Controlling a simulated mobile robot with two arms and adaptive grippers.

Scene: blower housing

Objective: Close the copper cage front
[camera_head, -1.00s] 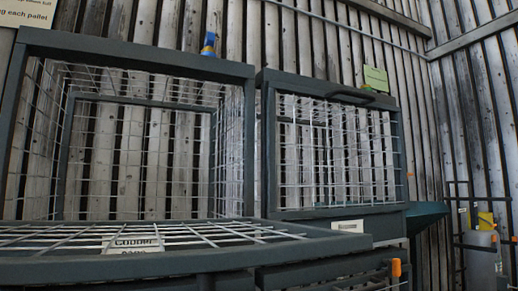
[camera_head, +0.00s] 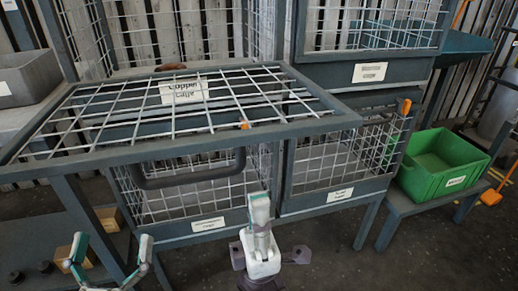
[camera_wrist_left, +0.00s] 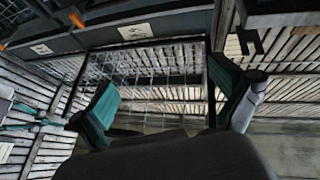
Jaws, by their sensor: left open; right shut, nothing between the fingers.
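The copper cage front (camera_head: 232,104) is a dark-framed wire-mesh panel with a "Copper Cage" label (camera_head: 183,91). It lies folded down, roughly level, sticking out from the cage opening in the head view. A dark bar handle (camera_head: 190,181) hangs at its near edge. My left gripper (camera_head: 112,243) is open and empty at the lower left, in front of and below the panel. Its two fingers stand apart in the left wrist view (camera_wrist_left: 162,78). My right gripper (camera_head: 259,205) is shut and empty, in front of the lower cages, right of the handle.
Lower mesh cages (camera_head: 335,160) with labels sit under the panel. A green crate (camera_head: 440,165) stands on a low bench at right. A grey bin (camera_head: 28,80) is at the left, wooden blocks (camera_head: 66,257) on a lower shelf. Dark floor shows at the lower right.

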